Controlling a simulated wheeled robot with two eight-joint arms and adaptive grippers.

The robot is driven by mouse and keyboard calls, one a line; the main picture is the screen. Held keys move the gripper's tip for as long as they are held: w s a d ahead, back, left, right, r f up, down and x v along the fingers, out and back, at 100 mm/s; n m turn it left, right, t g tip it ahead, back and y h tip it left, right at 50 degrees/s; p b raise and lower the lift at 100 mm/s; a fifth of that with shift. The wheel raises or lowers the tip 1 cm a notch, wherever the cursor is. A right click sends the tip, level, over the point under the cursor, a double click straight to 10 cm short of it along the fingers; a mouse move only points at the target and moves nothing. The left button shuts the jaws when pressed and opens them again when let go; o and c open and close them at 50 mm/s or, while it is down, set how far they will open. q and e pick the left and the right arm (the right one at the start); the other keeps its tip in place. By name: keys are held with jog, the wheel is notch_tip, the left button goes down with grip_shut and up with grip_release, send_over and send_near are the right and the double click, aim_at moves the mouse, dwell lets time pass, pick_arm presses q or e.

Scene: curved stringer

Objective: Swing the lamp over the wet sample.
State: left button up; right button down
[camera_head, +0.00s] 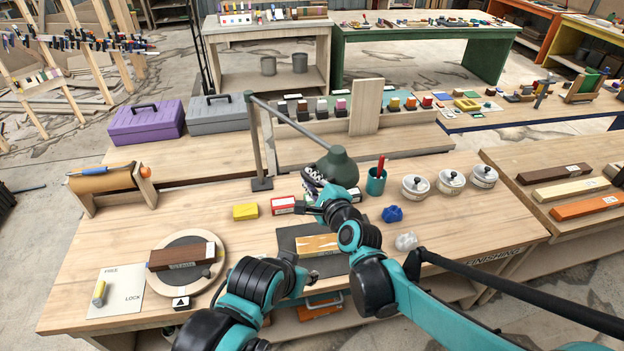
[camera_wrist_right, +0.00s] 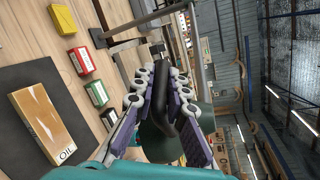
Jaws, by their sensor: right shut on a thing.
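The lamp has a dark green shade (camera_head: 339,166) on a grey arm (camera_head: 287,121), which comes from an upright post (camera_head: 253,140) at the back of the bench. My right gripper (camera_head: 313,184) is at the left side of the shade. In the right wrist view, the right gripper (camera_wrist_right: 162,98) is shut on a black part of the lamp (camera_wrist_right: 160,65), with the green shade (camera_wrist_right: 160,145) behind it.
A yellow block (camera_head: 245,211) and red box (camera_head: 283,205) lie left of the lamp. A teal cup (camera_head: 376,182), blue object (camera_head: 392,214) and several lidded jars (camera_head: 416,187) stand right. A brown block (camera_head: 182,256) rests on a round turntable (camera_head: 158,282).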

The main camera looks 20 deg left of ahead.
jog(key=shift+w, duration=0.1)
jog(key=c, duration=1.5)
grip_release()
jog(key=shift+c, duration=0.2)
jog(key=shift+a, duration=0.1)
jog(key=v, duration=1.2)
jog(key=s+d+f+n+g+h+b, duration=0.1)
jog(key=s+d+f+n+h+b, duration=0.1)
jog(key=d, duration=0.9)
jog(key=s+d+f+n+g+h+b, duration=0.1)
jog(key=s+d+f+n+h+b, duration=0.1)
jog(key=s+d+f+n+h, duration=0.3)
jog(key=s+d+f+n+g+h+b, duration=0.2)
jog(key=s+d+f+n, duration=0.3)
jog(key=d, duration=1.2)
notch_tip(320, 180, down, 5)
jog(key=n+h, duration=0.1)
jog(key=n, duration=0.2)
jog(key=shift+s+n+h, duration=0.25)
jog(key=shift+n+h, duration=0.05)
jog(key=shift+h, duration=0.1)
